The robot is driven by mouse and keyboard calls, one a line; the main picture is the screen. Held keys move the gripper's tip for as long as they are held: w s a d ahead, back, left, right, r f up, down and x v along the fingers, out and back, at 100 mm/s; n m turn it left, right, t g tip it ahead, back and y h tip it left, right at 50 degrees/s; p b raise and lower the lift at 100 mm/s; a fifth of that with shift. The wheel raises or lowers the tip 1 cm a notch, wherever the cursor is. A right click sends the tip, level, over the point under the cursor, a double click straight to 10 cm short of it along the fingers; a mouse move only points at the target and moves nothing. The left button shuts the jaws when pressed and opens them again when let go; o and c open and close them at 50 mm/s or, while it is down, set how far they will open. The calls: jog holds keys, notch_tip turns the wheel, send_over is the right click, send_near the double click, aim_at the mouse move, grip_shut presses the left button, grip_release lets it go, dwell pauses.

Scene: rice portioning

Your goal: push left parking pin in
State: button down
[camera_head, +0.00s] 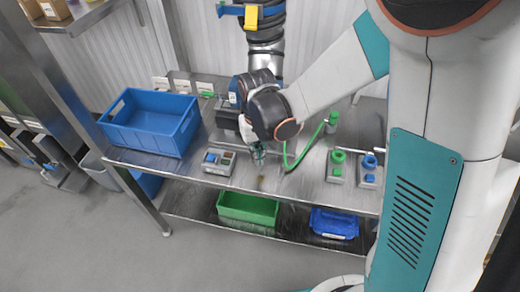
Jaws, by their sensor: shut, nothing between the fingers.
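No part can be told for certain as the left parking pin in the head view; it may be hidden behind my arm or too small. My gripper (258,152) is shut and empty. It points down over the steel table (305,190), just right of a small grey block with blue and brown squares (219,161). A green-tipped piece (207,95) sticks out to the left behind my wrist. A green upright handle (332,121) stands to the right, with a curved green line running beside my gripper.
A blue crate (150,120) stands on the table's left end. Grey blocks with a green knob (338,157) and a blue knob (369,162) stand to the right. A green bin (248,208) and a blue bin (334,223) lie on the lower shelf. The table's front edge is bare.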

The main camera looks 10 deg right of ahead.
jog(key=shift+w+d, duration=0.3)
jog(key=shift+w, duration=0.45)
jog(key=shift+w+d, duration=0.25)
jog(key=shift+w, duration=0.45)
notch_tip(320, 180, up, 7)
jog(key=s+p, duration=0.2)
jog(key=p, duration=0.2)
jog(key=shift+a, duration=0.35)
jog(key=s+d+r+m+t+b, duration=0.1)
jog(key=s+d+r+t+b, duration=0.15)
jog(key=s+d+r, duration=0.4)
jog(key=s+d+r+m+t+b, duration=0.1)
jog(key=s+d+r+t+b, duration=0.2)
jog(key=s+d, duration=0.4)
jog(key=shift+s+t+b, duration=0.45)
jog(key=shift+t, duration=0.4)
